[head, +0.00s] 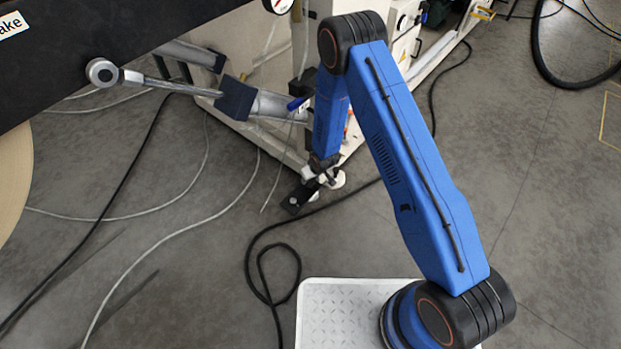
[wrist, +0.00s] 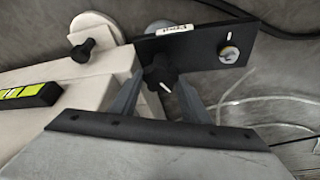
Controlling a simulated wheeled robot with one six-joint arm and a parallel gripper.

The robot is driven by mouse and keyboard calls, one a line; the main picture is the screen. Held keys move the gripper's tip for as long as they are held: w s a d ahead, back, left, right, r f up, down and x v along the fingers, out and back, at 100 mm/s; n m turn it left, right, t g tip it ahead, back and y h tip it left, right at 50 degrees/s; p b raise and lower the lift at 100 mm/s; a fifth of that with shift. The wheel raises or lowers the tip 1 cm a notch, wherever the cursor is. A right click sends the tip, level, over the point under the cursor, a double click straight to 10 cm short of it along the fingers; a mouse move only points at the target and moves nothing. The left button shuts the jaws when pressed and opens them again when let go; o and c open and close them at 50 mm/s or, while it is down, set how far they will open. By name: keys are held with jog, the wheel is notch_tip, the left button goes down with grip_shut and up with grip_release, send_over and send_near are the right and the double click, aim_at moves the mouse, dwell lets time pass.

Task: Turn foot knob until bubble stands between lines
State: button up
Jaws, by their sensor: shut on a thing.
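My gripper (wrist: 160,88) is shut on a black foot knob (wrist: 160,72) with a white mark on it, seen between its two grey fingers in the wrist view. The knob sits by a black plate (wrist: 205,48) with a small white label. A level with a yellow-green vial (wrist: 22,91) lies on the cream machine base at the left. Its bubble is too small to place surely against the lines. In the head view my gripper (head: 318,177) is low at the machine's corner by the black plate (head: 296,200), and the knob is not clear.
A second black knob (wrist: 82,48) stands on the cream base, near a pale round foot (wrist: 92,24). A silver bolt (wrist: 229,53) is on the plate. The cream machine (head: 300,90) rises behind my gripper. Cables (head: 190,228) cross the floor at left.

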jog(key=o, duration=1)
jog(key=shift+o, duration=0.2)
jog(key=shift+m, duration=0.3)
